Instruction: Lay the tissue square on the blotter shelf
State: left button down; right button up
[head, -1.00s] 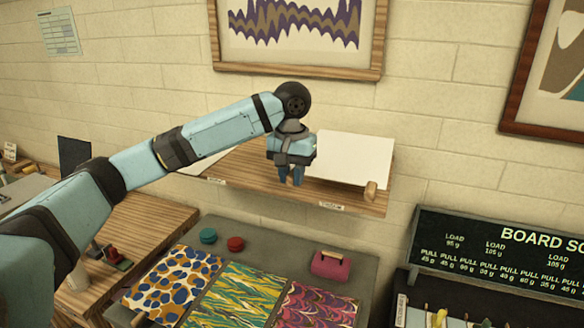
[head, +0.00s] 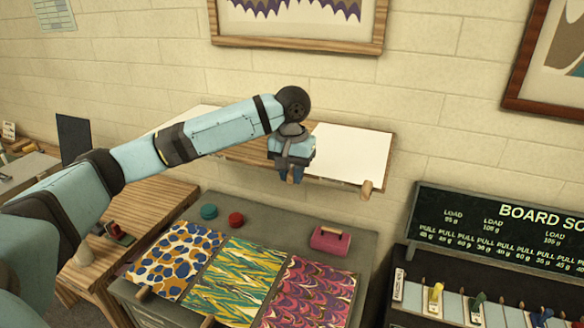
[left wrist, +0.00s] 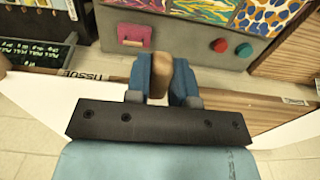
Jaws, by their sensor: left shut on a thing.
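My left gripper (head: 292,178) is at the front edge of the wooden wall shelf (head: 240,152). In the left wrist view its fingers (left wrist: 161,82) are shut on a small tan wooden tab (left wrist: 157,85). I cannot tell which sheet this tab belongs to. A white sheet (head: 350,152) lies on the shelf right of the gripper, with a wooden tab (head: 366,188) at its front. A shelf label reading "TISSUE" (left wrist: 82,75) shows in the left wrist view. Another white sheet (head: 190,117) shows partly behind my left arm. My right gripper is not in view.
Below the shelf, a grey bench holds blue-spotted (head: 175,260), green-yellow (head: 233,280) and pink-purple (head: 310,290) marbled sheets. A pink box (head: 330,240), a green disc (head: 209,212) and a red disc (head: 235,219) stand behind them. A dark board (head: 500,235) stands at right.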

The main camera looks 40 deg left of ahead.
pick_arm(q)
jog(key=shift+f, duration=0.1)
jog(key=shift+c, duration=2.1)
grip_release()
jog(key=shift+r, duration=3.5)
